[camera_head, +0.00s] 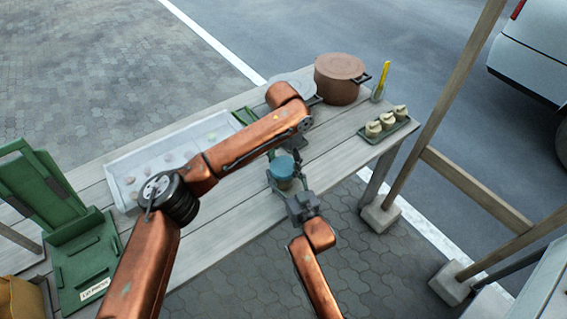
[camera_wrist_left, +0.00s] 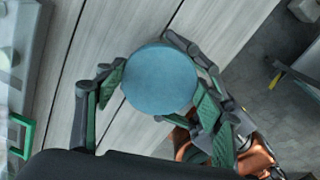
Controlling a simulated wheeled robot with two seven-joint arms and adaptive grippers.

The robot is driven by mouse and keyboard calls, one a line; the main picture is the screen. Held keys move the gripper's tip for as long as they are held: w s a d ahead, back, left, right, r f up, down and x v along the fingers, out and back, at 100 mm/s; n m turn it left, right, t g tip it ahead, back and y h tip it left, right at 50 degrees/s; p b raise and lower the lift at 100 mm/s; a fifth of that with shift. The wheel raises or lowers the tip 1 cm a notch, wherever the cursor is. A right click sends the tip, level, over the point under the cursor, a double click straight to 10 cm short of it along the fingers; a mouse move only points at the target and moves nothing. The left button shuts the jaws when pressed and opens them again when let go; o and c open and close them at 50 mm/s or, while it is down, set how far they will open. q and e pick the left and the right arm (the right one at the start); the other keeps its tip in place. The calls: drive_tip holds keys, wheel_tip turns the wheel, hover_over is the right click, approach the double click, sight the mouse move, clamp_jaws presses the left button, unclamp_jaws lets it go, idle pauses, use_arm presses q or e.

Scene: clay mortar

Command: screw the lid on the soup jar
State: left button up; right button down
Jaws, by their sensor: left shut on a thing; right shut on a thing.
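The round blue lid (camera_head: 283,166) sits over the soup jar (camera_head: 287,184), of which only a small pale part shows below it. In the left wrist view the lid (camera_wrist_left: 160,80) fills the middle and hides the jar. My left gripper (camera_wrist_left: 158,88) is shut on the lid, with green-padded fingers on its sides; in the head view it is mostly behind my arm. My right gripper (camera_head: 290,190) comes from the front and is shut on the jar, below the lid. Whether the lid sits level on the jar cannot be told.
A grey plank table holds a pale tray (camera_head: 128,188) with small pieces at left and a brown pot (camera_head: 338,78) at the back. A green tray (camera_head: 393,129) with several small jars stands at right, near a yellow-handled tool (camera_head: 382,80). A green chair-like stand (camera_head: 82,262) is at left.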

use_arm(q)
drive_tip(key=o, duration=0.8)
use_arm(e)
drive_tip(key=shift+r, duration=0.1)
use_arm(q)
drive_tip(key=shift+r, duration=0.1)
drive_tip(key=shift+r, duration=2.2)
drive_tip(key=shift+o, duration=0.3)
drive_tip(key=o, duration=0.5)
